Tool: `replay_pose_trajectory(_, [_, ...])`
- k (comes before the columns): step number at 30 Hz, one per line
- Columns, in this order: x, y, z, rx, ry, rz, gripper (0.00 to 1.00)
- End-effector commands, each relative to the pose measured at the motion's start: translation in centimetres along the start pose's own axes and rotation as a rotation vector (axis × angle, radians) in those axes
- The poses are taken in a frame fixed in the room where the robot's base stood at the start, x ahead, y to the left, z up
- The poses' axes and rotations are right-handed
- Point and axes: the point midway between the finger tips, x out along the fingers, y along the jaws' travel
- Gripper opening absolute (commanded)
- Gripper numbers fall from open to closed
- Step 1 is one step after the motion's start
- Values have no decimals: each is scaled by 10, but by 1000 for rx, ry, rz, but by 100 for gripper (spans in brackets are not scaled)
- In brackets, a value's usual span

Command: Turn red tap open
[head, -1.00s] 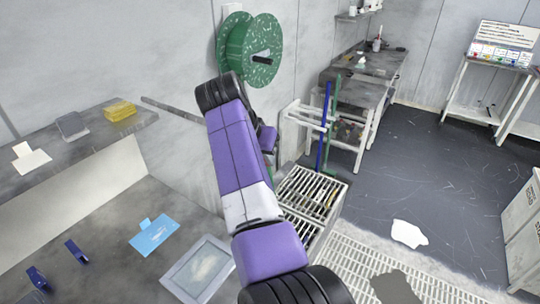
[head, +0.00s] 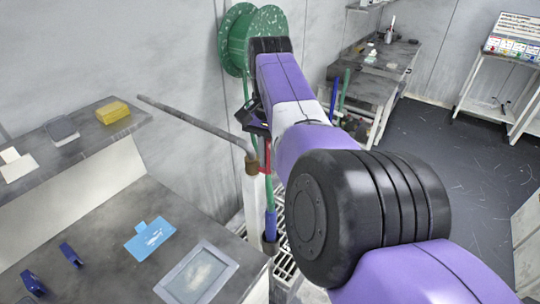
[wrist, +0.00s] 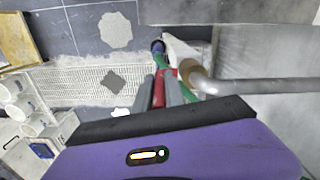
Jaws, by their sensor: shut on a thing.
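The red tap (head: 267,154) is a small red lever at the top of a pale upright post (head: 254,205), beside a brownish collar and a long grey spout pipe (head: 195,122). My gripper (wrist: 161,90) is shut on the red tap, which shows between its two grey fingers in the wrist view (wrist: 159,86). In the head view the dark gripper body sits just above the tap, and my arm hides part of the area to its right.
A green hose reel (head: 236,45) hangs on the wall behind. A hose with a blue end (head: 271,225) hangs close beside the post. The grey shelf (head: 88,138) holds a yellow block (head: 112,112). A slatted grate lies below, partly hidden by my arm.

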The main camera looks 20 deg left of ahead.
Motion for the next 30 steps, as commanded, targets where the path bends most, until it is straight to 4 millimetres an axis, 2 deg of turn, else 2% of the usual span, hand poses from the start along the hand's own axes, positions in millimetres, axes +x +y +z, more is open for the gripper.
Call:
replay_pose_trajectory(15, [3,1,1,1,-11,-2,0])
replay_pose_trajectory(16, [3,1,1,1,-11,-2,18])
replay_pose_trajectory(19, [3,1,1,1,-11,-2,36])
replay_pose_trajectory(30, [-2,0,1,0,-9,-2,36])
